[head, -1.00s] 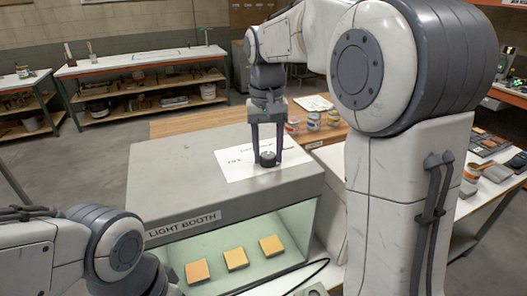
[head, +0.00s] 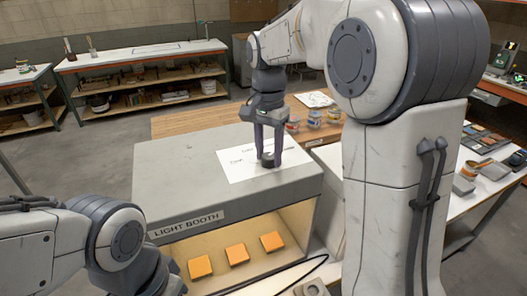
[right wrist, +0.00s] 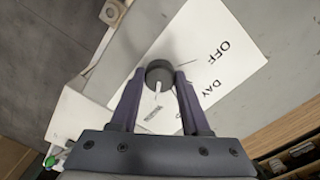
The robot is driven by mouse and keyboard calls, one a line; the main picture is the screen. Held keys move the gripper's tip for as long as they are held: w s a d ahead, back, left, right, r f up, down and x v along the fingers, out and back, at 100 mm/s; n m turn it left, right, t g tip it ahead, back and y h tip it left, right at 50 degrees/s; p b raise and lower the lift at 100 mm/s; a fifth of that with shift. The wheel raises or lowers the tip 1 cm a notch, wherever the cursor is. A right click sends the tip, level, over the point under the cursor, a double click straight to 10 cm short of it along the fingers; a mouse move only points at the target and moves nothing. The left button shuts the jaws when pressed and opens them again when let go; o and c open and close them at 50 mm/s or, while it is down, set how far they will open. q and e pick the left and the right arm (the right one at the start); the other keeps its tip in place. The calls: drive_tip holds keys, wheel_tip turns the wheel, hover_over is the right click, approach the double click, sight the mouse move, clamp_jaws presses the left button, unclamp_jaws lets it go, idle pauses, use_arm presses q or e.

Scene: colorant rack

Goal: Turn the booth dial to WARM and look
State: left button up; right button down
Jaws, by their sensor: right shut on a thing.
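The light booth (head: 165,205) is a grey box with a "LIGHT BOOTH" label and an open front glowing warm yellow-orange. On its top lies a white sheet (head: 232,175) with printed words; "OFF" and "DAY" read clearly on the sheet in the right wrist view (right wrist: 225,75). The dark round dial (head: 267,161) stands on the sheet. In the right wrist view the dial (right wrist: 158,72) shows a white pointer mark towards the gripper; other lettering is partly hidden. My right gripper (head: 267,158) points down, its fingers shut on the dial. My left gripper is out of view.
Three orange square samples (head: 236,254) lie in the booth. Paint tins (head: 314,119) stand on the wooden bench behind. A white table (head: 485,195) with swatches and trays is at right. A black cable (head: 290,275) crosses the front.

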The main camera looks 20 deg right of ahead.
sight(268, 155)
drive_tip(key=shift+w+d+r, duration=0.1)
idle(0.4)
drive_tip(key=shift+c, duration=1.8)
unclamp_jaws()
drive_tip(key=shift+r, duration=0.4)
wheel_tip(268, 155, up, 10)
drive_tip(key=shift+f+b, duration=0.2)
drive_tip(key=shift+b, duration=0.25)
drive_tip(key=shift+a, duration=0.2)
